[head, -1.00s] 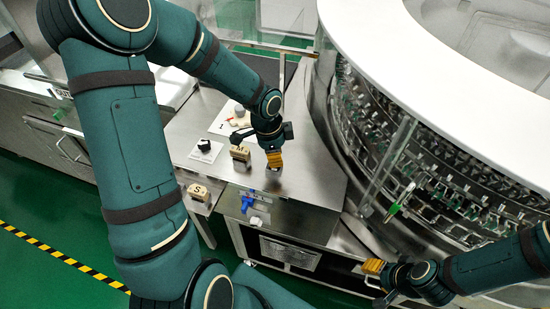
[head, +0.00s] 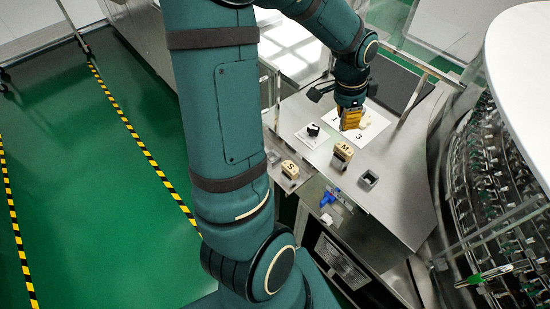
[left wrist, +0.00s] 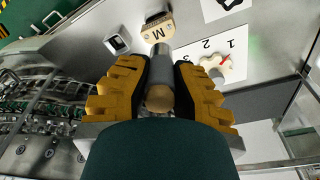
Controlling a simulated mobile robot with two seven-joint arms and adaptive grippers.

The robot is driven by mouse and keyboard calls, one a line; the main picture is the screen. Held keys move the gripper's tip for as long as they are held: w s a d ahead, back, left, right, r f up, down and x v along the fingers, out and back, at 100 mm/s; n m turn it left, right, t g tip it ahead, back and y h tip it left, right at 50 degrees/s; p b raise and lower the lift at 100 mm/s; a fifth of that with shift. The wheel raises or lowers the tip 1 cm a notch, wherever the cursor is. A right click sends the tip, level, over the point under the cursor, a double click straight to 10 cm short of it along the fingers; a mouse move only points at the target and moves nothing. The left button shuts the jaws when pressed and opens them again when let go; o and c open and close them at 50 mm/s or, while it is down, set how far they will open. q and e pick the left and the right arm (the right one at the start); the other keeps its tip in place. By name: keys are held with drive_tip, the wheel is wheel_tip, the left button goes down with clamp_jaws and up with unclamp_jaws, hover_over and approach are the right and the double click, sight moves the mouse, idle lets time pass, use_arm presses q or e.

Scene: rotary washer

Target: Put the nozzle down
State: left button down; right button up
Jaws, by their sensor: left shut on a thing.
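My left gripper (head: 350,122) is shut over the white numbered sheet (head: 337,140), near the printed 3. In the left wrist view, its yellow fingers (left wrist: 160,90) hold the nozzle (left wrist: 160,67), a grey cylinder with a rounded tan end. The fingers hide the nozzle in the head view, and I cannot tell whether its tip touches anything. A pale piece with a red mark (left wrist: 224,66) lies on the sheet, beside the numbers 1, 2 and 3. My right gripper is out of view.
The wooden M block (head: 342,154) and an open square metal holder (head: 368,179) stand on the steel table (head: 400,205). The S block (head: 290,169) and a small card with a black knob (head: 312,132) are to the left. The rotary washer (head: 490,170) is at right.

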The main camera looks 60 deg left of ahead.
use_arm(q)
drive_tip(key=s+a+r+n+y, duration=0.1)
drive_tip(key=s+a+r+n, duration=0.2)
drive_tip(key=s+a+n, duration=0.35)
drive_tip(key=s+a+r+n, duration=0.4)
drive_tip(key=s+a+n, duration=0.15)
drive_tip(key=s, duration=0.25)
drive_tip(key=shift+m, duration=0.3)
drive_tip(key=f+b, duration=0.2)
drive_tip(key=f, duration=0.7)
drive_tip(key=f+b, duration=0.1)
drive_tip(key=f, duration=0.8)
drive_tip(key=a+f+b, duration=0.1)
drive_tip(key=f+b, duration=0.1)
drive_tip(key=f, duration=0.7)
drive_tip(key=shift+w+f+b, duration=0.2)
drive_tip(key=shift+w+b, duration=0.1)
drive_tip(key=shift+b, duration=0.05)
drive_tip(key=shift+d, duration=0.1)
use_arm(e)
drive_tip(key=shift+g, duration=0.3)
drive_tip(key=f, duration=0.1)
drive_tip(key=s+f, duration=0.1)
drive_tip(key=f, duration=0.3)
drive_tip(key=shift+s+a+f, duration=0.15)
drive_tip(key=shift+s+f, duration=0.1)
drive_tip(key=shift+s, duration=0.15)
